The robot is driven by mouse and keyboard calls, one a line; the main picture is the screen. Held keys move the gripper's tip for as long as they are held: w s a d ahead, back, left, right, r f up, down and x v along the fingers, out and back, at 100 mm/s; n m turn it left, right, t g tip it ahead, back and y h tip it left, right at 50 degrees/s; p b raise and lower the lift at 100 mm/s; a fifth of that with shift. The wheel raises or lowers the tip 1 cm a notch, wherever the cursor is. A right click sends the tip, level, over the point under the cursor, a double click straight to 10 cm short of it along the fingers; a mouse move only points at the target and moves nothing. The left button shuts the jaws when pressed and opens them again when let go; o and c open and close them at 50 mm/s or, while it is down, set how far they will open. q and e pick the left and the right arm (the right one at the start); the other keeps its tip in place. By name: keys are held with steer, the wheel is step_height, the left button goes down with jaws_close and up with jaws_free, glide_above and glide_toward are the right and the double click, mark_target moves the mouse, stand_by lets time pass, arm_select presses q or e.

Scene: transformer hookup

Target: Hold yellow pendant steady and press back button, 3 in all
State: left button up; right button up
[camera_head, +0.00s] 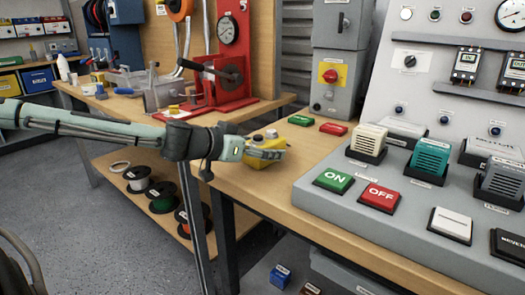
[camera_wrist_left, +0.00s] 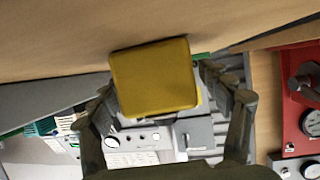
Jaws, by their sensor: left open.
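The yellow pendant (camera_head: 258,161) stands on the wooden bench top left of the grey control console, with small pale round parts on its top. My left gripper (camera_head: 268,152) reaches it from the left and partly covers it. In the left wrist view the pendant (camera_wrist_left: 154,78) is a plain yellow block between the open fingers of my left gripper (camera_wrist_left: 155,90). The fingers lie close to either side; whether they touch it cannot be told. The pendant's back button cannot be made out. My right gripper is not in view.
The console carries a green ON button (camera_head: 333,180), a red OFF button (camera_head: 379,197) and several grey and teal blocks. A green plate (camera_head: 301,120) and a red plate (camera_head: 333,128) lie behind the pendant. A red press (camera_head: 222,75) stands on the bench behind my arm.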

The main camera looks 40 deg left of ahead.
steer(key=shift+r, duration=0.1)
arm_select(q)
steer(key=shift+c, duration=0.3)
steer(key=c, duration=1.4)
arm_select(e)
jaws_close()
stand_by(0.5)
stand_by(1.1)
